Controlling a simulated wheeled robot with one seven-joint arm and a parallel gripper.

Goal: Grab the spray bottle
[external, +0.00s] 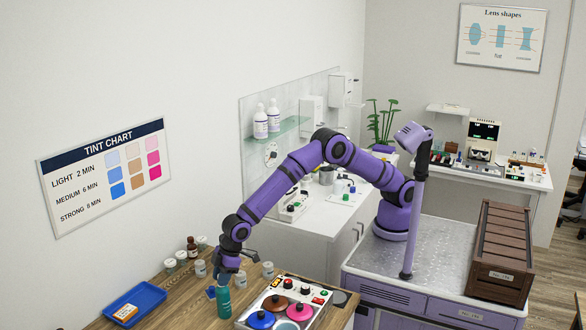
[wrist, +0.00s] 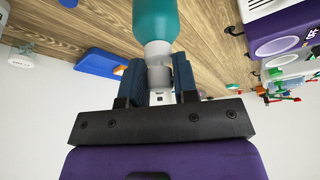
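The spray bottle has a teal body (external: 224,302) and a pale grey and white neck and head. It stands upright at the front of the wooden counter in the external view; I cannot tell if its base touches the wood. In the wrist view its teal body (wrist: 156,18) is at the top, with the head pointing toward my gripper. My gripper (wrist: 160,80) has its two dark blue fingers on either side of the head, with no clear gap, so it looks shut on it. In the external view my gripper (external: 226,272) is directly above the body. The fingers partly hide the head.
A device with coloured round lids (external: 288,309) stands close to the right of the bottle. A blue tray (external: 135,304) lies to the left. Small jars (external: 200,268) and a brown bottle (external: 192,247) stand behind. A small blue item (external: 211,292) is just left of the bottle.

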